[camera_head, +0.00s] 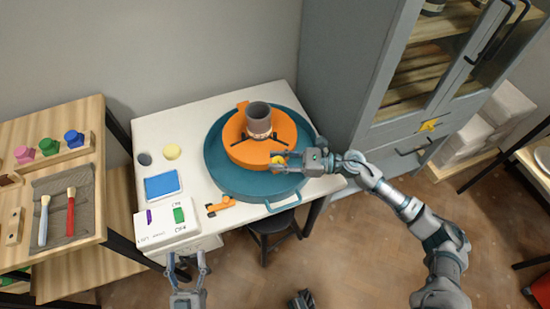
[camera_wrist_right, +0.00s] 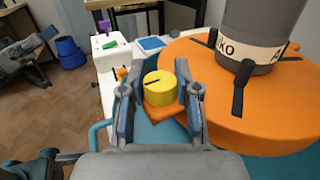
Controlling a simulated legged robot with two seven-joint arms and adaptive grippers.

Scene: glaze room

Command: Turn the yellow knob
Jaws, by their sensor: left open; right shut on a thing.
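The yellow knob (camera_wrist_right: 160,88) is a short round cylinder with a dark line on top, on an orange base in the right wrist view. In the head view the knob (camera_head: 277,159) shows at the front edge of the orange wheel (camera_head: 245,150). My right gripper (camera_head: 284,160) reaches in from the right and is shut on the knob. In the wrist view its fingers (camera_wrist_right: 160,95) stand on either side of the knob. My left gripper (camera_head: 187,262) is open and empty, in front of the white control box (camera_head: 165,228).
A dark pot (camera_head: 258,117) stands on the wheel, held by black clamps. The teal basin (camera_head: 250,190) surrounds it on the white table (camera_head: 150,128). A blue sponge-like block (camera_head: 163,185) and an orange tool (camera_head: 220,205) lie left of it. A grey cabinet (camera_head: 350,60) stands behind right.

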